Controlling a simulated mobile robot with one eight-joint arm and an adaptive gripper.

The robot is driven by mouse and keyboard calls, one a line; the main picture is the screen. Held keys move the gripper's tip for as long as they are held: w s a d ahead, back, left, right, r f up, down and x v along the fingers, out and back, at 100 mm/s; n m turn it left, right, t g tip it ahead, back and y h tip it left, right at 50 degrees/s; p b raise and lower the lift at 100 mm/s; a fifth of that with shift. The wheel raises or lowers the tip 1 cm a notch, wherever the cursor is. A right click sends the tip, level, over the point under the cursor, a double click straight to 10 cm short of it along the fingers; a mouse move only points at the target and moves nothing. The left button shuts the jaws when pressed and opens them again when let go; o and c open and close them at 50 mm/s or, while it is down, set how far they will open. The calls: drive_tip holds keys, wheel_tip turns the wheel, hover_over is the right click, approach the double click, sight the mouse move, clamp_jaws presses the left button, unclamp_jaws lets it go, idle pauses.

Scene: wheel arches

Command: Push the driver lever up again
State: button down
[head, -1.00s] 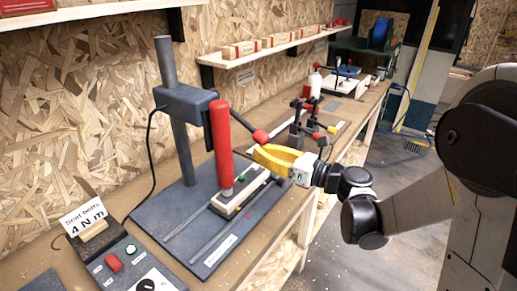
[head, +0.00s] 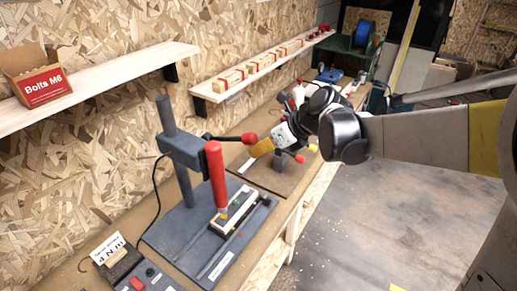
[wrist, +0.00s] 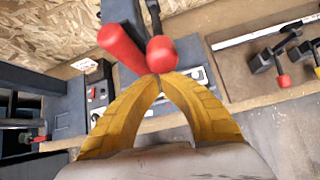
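The driver stand has a grey post and block (head: 182,146) with a red driver (head: 216,172) hanging upright from it. The driver's tip is over the fixture (head: 233,210) on the base plate. The driver lever is a black rod with a red knob (head: 249,138), roughly level in the head view. My gripper (head: 254,149) has its yellow fingertips just below the knob. In the wrist view my gripper (wrist: 159,75) has its tips together, and the knob (wrist: 161,54) is right beyond them, not between them. I cannot tell whether they touch.
A control box (head: 146,279) with a "4 N m" sign stands in front left. A shelf with small boxes (head: 232,78) runs along the wall. Red-tipped clamps (wrist: 283,81) stand right of the driver. The floor (head: 360,225) beside the bench is clear.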

drive_tip(key=shift+w+a+r+p, duration=0.2)
drive_tip(key=shift+r+p, duration=0.15)
drive_tip(key=shift+r, duration=0.25)
drive_tip(key=shift+w+a+r+p, duration=0.15)
drive_tip(key=shift+r+p, duration=0.2)
drive_tip(key=shift+r, duration=0.4)
drive_tip(key=shift+f, duration=0.3)
wheel_tip(320, 180, down, 3)
drive_tip(key=s+d+b, duration=0.2)
drive_tip(key=b, duration=0.1)
drive_tip(key=p+v, duration=0.1)
drive_tip(key=v, duration=0.8)
drive_tip(key=shift+a+r+p, duration=0.2)
drive_tip(key=shift+r+p, duration=0.15)
drive_tip(key=shift+r, duration=0.15)
